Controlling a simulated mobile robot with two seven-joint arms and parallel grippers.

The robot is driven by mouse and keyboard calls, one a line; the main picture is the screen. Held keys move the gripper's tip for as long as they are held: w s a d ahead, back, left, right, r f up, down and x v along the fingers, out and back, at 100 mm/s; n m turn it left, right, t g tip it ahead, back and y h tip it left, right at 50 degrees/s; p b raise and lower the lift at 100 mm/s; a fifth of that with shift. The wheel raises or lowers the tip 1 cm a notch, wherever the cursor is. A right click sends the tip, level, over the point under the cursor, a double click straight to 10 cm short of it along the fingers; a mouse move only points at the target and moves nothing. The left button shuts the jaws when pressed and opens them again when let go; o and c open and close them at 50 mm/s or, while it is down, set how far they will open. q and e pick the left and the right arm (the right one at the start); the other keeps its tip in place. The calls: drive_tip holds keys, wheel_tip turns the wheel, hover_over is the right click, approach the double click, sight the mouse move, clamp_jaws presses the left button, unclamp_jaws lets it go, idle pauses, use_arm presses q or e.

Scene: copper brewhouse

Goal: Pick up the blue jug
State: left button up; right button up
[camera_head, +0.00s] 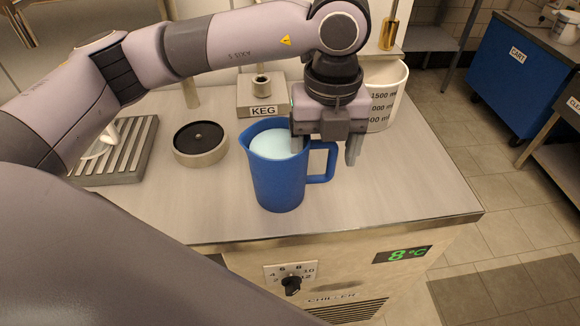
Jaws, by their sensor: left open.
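The blue jug (277,180) stands upright on the chiller's worktop (400,195), near its front edge. Its handle (322,172) points right, and pale blue shows inside its mouth. My left gripper (325,148) points down over the handle side, open. One finger is at the jug's right rim, partly hidden, and the other is to the right of the handle. I cannot tell whether either finger touches the jug. My right gripper is not in view.
A round black-topped disc (201,155) and a slatted drip tray (125,165) lie left of the jug. A KEG-labelled block (262,112) and a white measuring pitcher (384,112) stand behind. The worktop right of the jug is clear. A blue cart (520,70) stands beyond.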

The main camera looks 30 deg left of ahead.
use_arm(q)
drive_tip(key=shift+f, duration=0.5)
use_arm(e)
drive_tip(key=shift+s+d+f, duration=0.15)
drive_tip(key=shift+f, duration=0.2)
use_arm(q)
drive_tip(key=c, duration=1.2)
drive_tip(key=shift+o, duration=0.2)
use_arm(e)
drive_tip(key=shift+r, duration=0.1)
